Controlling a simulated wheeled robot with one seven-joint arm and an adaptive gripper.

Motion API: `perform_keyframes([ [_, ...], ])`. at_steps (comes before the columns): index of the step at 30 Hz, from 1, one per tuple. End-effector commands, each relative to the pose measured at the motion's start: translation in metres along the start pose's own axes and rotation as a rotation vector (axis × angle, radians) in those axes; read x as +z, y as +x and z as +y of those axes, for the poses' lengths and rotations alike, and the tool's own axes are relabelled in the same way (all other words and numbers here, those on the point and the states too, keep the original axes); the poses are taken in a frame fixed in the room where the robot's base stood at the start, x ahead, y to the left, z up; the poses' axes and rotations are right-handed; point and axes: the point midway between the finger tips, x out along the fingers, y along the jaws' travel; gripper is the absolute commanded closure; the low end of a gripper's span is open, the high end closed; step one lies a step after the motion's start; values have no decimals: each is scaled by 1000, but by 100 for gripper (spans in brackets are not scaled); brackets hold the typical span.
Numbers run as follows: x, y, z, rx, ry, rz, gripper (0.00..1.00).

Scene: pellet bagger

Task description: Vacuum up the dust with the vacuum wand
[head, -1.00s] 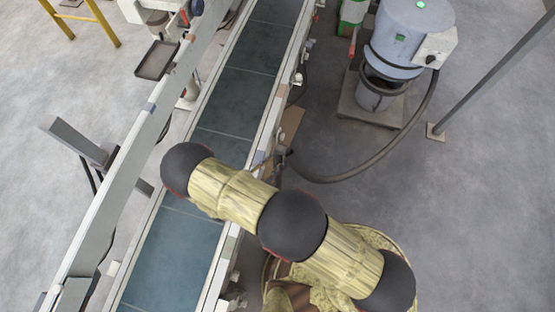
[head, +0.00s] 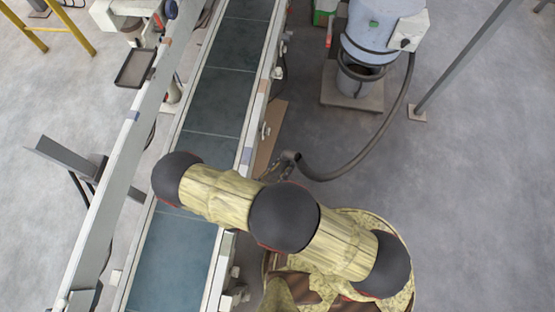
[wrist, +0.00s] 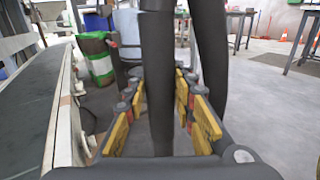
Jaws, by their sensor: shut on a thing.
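My gripper (wrist: 160,92) is shut on the dark vacuum wand (wrist: 158,60), which stands roughly upright between the yellow finger pads in the wrist view. A black hose (wrist: 211,60) hangs beside it on the right. In the head view my gripper (head: 274,169) shows only partly, beside the conveyor's right edge, with my arm covering much of it. The hose (head: 362,153) curves from there to the blue-grey vacuum unit (head: 372,30) at the upper right. The wand's lower end is hidden in both views. I cannot make out the dust clearly in either view.
The conveyor belt (head: 215,103) with metal side rails runs along the left of my gripper. A brown flat panel (head: 270,137) lies beside it. A grey post (head: 470,65) stands at the right. Green-and-white containers (wrist: 97,58) stand ahead. Floor at right is open.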

Motion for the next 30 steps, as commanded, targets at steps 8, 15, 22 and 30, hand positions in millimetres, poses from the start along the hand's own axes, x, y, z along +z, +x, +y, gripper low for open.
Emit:
perform_keyframes([
  [8,5,6,-28,0,-1,-2,100],
  [15,8,10,-51,0,-1,-2,100],
  [22,11,15,-74,0,-1,-2,100],
  [30,13,20,-95,0,-1,-2,100],
])
